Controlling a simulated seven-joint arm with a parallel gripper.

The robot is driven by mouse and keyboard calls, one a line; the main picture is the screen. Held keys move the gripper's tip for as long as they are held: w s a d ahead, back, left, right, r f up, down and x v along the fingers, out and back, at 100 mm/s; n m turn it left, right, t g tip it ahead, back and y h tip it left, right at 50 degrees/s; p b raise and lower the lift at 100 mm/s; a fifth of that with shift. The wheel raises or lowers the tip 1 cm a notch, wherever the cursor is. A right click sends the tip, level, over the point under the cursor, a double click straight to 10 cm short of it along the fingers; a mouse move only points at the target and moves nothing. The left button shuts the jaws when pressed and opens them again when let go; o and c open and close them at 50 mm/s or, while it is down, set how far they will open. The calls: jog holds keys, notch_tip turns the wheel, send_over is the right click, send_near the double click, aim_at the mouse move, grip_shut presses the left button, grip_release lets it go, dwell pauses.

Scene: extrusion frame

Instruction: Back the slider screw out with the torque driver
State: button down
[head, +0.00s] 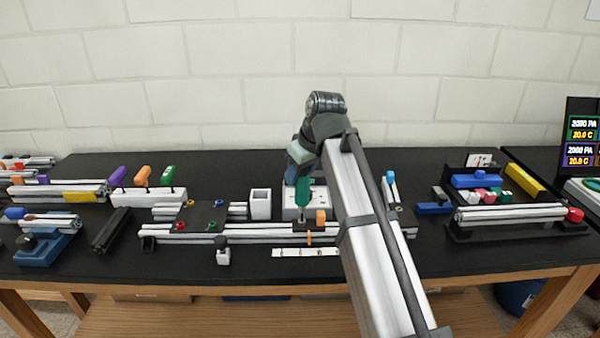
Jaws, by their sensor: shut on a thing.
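My gripper (299,174) is above the middle of the bench, pointing down, shut on the teal-green handle of a driver (303,191), which I take as the torque driver. The driver is about upright, its tip down near a slider on the long extrusion rail (250,232). An orange knob (320,216) stands right of the tip, and a smaller orange piece (309,238) is on the rail's front. The screw is too small to make out, and I cannot tell whether the tip touches it. My arm hides the rail right of this.
A white rack (148,198) at left holds purple, orange and green handles. White blocks (261,204) stand behind the rail. A white marked strip (306,253) lies in front. A second extrusion assembly (510,213) with coloured parts stands at right. The front edge of the black bench is mostly clear.

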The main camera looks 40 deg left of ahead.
jog(key=c, duration=1.9)
grip_release()
jog(key=shift+f, duration=0.75)
jog(key=shift+r, duration=0.25)
grip_shut()
jog(key=shift+r, duration=1.5)
jog(key=shift+r, duration=1.5)
